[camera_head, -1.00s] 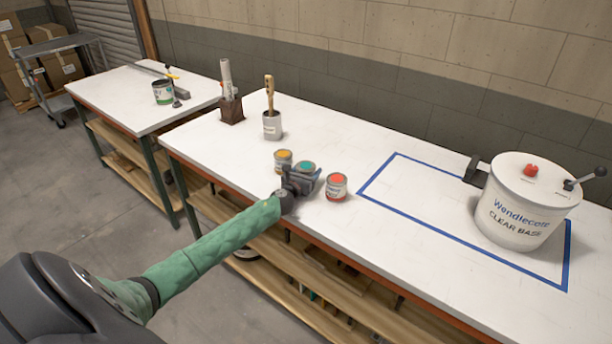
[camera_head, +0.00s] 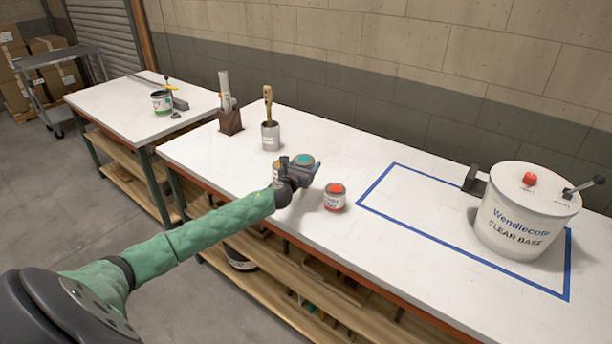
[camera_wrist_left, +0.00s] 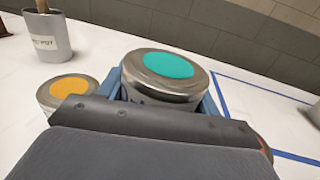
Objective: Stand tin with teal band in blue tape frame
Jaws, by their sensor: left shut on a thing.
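The tin with a teal lid disc (camera_head: 304,161) is held in my left gripper (camera_head: 306,172), which is shut on it above the near part of the white table. In the left wrist view the tin (camera_wrist_left: 166,68) sits upright between the blue-grey fingers; its lower side and any band are hidden by the gripper. The blue tape frame (camera_head: 398,227) lies on the table to the right, and one corner of it (camera_wrist_left: 262,88) shows in the left wrist view. The tin is outside the frame. My right gripper is not in view.
A red-topped tin (camera_head: 335,197) stands between my gripper and the frame. An orange-topped tin (camera_wrist_left: 68,87) stands close on the left. A large white Wendlecote tub (camera_head: 524,215) occupies the frame's right end; the frame's left part is bare. A brush pot (camera_head: 270,136) stands behind.

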